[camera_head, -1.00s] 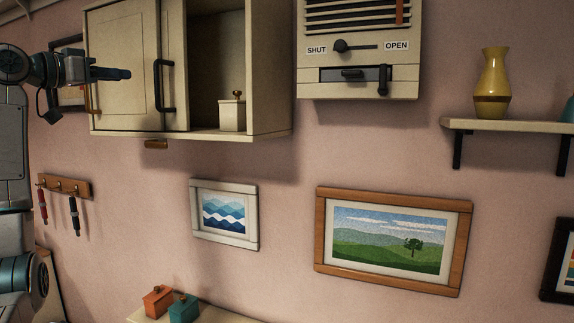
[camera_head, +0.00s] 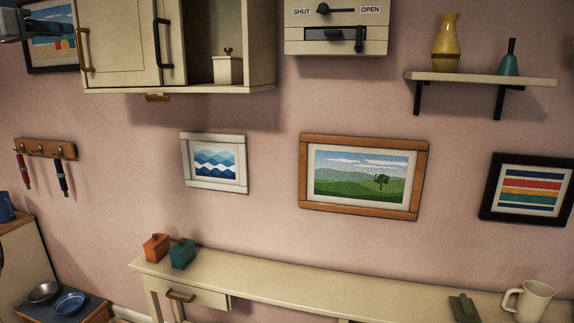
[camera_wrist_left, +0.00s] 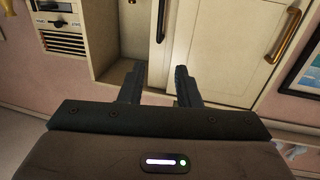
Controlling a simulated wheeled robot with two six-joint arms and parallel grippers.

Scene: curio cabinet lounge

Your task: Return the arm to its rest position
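My left gripper (camera_wrist_left: 160,72) shows in the left wrist view with its two dark fingers apart and nothing between them. The cream wall cabinet (camera_wrist_left: 218,45) is behind the fingers there. In the head view a part of my left arm or gripper (camera_head: 35,22) shows at the upper left corner, left of the cabinet (camera_head: 115,45); its fingertips are hard to make out. My right gripper is in neither view.
The cabinet's right section is open, with a lidded cream box (camera_head: 228,68) inside. A shelf (camera_head: 470,78) holds a yellow vase (camera_head: 446,45) and a teal bell-shaped object (camera_head: 509,62). Below, a cream console table (camera_head: 300,288) bears small boxes and a mug (camera_head: 529,301).

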